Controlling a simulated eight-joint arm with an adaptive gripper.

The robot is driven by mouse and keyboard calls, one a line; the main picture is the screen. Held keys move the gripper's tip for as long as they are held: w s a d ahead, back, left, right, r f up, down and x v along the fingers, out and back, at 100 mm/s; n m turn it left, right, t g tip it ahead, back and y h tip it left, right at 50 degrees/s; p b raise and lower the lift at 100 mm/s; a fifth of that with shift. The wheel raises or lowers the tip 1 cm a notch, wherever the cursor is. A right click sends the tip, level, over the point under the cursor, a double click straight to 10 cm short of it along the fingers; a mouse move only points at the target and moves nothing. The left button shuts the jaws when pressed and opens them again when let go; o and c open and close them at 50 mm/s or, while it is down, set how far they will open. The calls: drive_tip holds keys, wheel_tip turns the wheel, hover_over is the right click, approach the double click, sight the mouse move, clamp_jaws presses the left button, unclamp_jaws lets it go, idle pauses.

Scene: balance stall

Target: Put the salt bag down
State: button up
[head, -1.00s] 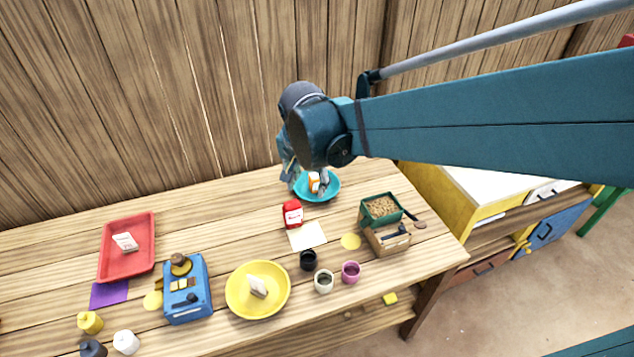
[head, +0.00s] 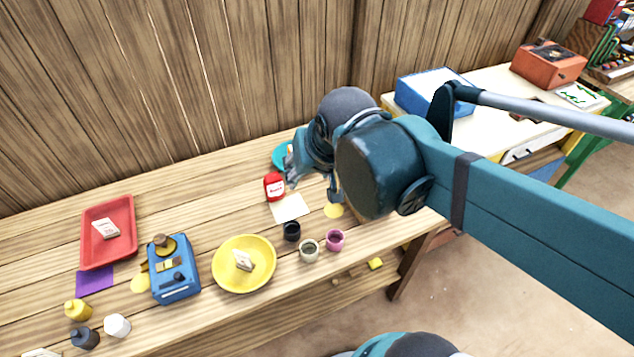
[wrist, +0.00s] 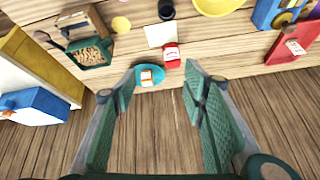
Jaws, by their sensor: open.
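A small white packet with an orange label (wrist: 147,76) lies in the teal dish (wrist: 158,69); its print is too small to read. In the head view, the dish (head: 279,157) is partly hidden behind my gripper. Other white packets lie on the yellow plate (head: 263,277) and in the red tray (head: 91,252); I cannot tell from their print which is salt. My gripper (head: 313,178) is open, above the table beside the dish. In the wrist view, nothing is held between its fingers (wrist: 161,74), and the dish shows beyond them.
A red container (head: 274,186) stands close to the dish, with a pale square card (head: 290,208) beside it. Black (head: 291,231), grey and pink cups stand nearer the front edge. A blue scale-like box (head: 174,284) stands left. A green bin of nuts (wrist: 91,54) shows in the wrist view.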

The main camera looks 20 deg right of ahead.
drive_tip(key=shift+s+n+t, duration=0.6)
drive_tip(key=shift+s+n, duration=0.6)
drive_tip(key=shift+s, duration=0.75)
drive_tip(key=shift+f, duration=0.2)
drive_tip(key=shift+f, duration=0.15)
